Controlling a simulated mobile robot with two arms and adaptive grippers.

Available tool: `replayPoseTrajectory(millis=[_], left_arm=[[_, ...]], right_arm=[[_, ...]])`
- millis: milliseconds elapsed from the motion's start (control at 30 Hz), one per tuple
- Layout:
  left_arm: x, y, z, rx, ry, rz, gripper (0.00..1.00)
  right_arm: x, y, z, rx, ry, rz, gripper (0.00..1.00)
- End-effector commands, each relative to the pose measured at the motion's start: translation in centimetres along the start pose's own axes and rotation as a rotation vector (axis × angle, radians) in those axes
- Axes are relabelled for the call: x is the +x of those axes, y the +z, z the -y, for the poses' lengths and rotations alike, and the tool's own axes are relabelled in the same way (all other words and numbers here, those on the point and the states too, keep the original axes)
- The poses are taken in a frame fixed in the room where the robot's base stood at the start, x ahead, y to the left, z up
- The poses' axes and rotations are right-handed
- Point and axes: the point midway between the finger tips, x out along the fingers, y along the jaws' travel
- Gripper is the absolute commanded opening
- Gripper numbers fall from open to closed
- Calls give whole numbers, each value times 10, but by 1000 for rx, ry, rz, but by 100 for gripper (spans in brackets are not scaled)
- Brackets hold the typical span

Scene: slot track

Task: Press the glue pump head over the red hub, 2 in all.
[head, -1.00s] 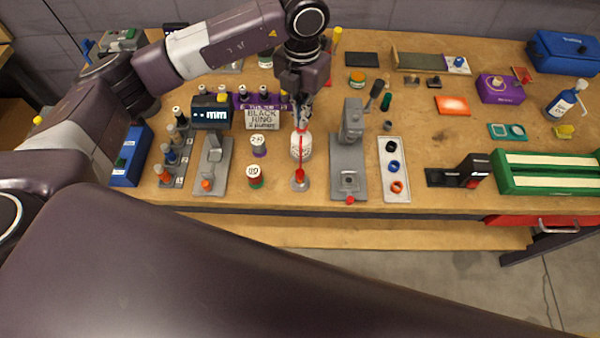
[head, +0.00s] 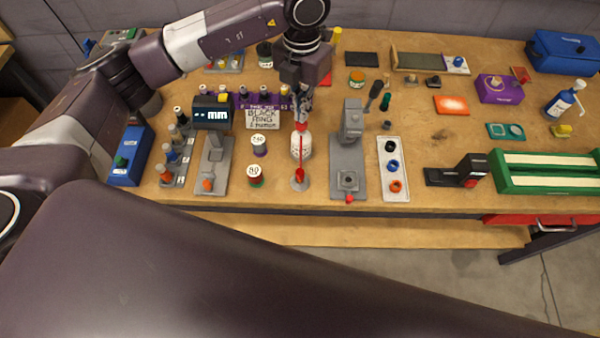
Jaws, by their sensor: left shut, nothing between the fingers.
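The glue pump is a white bottle (head: 302,147) with a red pump head (head: 301,127) and a long red spout reaching down toward the front. The red hub (head: 299,175) sits on a small grey round base in front of the bottle, under the spout's end. My left gripper (head: 301,119) is shut and empty, pointing down right over the pump head. Its tips are at or just above the head; I cannot tell if they touch. My right gripper is not in view.
Two labelled jars (head: 258,146) stand left of the bottle. A grey press (head: 348,150) stands close on the right, beside a white tray (head: 392,145) of rings. Behind the jars is a "BLACK RING" sign (head: 263,120).

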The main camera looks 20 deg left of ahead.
Motion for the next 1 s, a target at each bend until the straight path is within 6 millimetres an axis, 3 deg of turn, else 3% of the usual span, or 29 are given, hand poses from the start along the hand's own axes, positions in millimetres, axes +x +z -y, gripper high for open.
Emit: replayPoseTrajectory(millis=[633,1000], left_arm=[[-57,0,0,1,0,1,0],[-60,0,0,0,0,0,0]], right_arm=[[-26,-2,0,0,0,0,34],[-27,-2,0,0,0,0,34]])
